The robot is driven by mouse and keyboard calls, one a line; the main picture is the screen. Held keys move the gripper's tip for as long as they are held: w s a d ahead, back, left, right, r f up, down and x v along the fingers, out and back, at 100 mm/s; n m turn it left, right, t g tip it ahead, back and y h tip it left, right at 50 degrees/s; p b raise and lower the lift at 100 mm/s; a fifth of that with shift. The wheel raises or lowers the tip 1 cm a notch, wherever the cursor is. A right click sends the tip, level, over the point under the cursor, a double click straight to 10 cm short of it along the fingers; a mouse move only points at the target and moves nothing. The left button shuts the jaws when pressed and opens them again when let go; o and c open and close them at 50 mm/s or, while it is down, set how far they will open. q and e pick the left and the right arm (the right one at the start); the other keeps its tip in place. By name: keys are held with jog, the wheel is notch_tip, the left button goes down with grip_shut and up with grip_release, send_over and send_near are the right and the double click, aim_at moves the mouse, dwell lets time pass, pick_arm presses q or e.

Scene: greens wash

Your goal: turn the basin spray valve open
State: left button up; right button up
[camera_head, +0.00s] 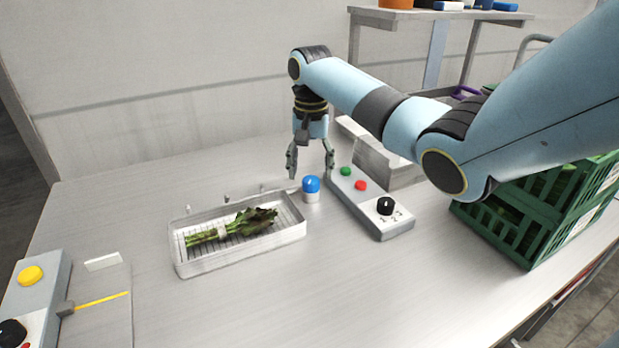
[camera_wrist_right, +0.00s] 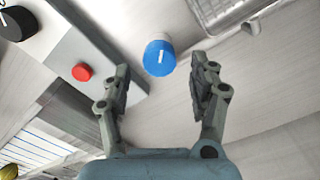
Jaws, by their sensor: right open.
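The basin spray valve appears to be the blue round knob (camera_head: 311,184) on a pale base, standing beside the right end of the white basin (camera_head: 240,262). In the right wrist view the blue knob (camera_wrist_right: 159,58) has a short white mark on top. It lies beyond the fingertips, roughly between their lines. My right gripper (camera_head: 311,174) is open and empty, pointing down just behind and above the knob. In the right wrist view its two fingers (camera_wrist_right: 161,88) are apart, with nothing between them. My left gripper is not in view.
A bunch of greens (camera_head: 232,229) lies on the basin's rack. A control box (camera_head: 368,205) with green and red buttons and a black dial stands close right of the knob. Green crates (camera_head: 510,232) stand at right. Another panel (camera_head: 35,290) is at left. The front middle table is clear.

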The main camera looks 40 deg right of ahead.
aim_at(310, 179)
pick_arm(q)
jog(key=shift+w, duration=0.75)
pick_arm(e)
jog(key=shift+f, duration=1.65)
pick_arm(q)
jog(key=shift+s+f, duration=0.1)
pick_arm(e)
jog(key=shift+c, duration=0.4)
jog(key=c, duration=1.1)
jog(key=shift+r+n+p, duration=0.25)
jog(key=shift+n+p, duration=1.3)
jog(key=shift+n, duration=0.15)
jog(key=n+p, duration=0.2)
jog(key=n, duration=0.1)
jog(key=shift+n, duration=0.3)
jog(key=n+p, duration=0.1)
jog(key=n, duration=0.4)
jog(key=shift+f+p, duration=0.1)
jog(key=shift+p, duration=0.25)
pick_arm(q)
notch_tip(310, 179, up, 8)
jog(key=shift+p, duration=0.4)
pick_arm(e)
jog(key=n, duration=0.5)
jog(key=shift+n, duration=0.4)
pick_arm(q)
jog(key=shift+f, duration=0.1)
pick_arm(e)
jog(key=shift+o, duration=0.2)
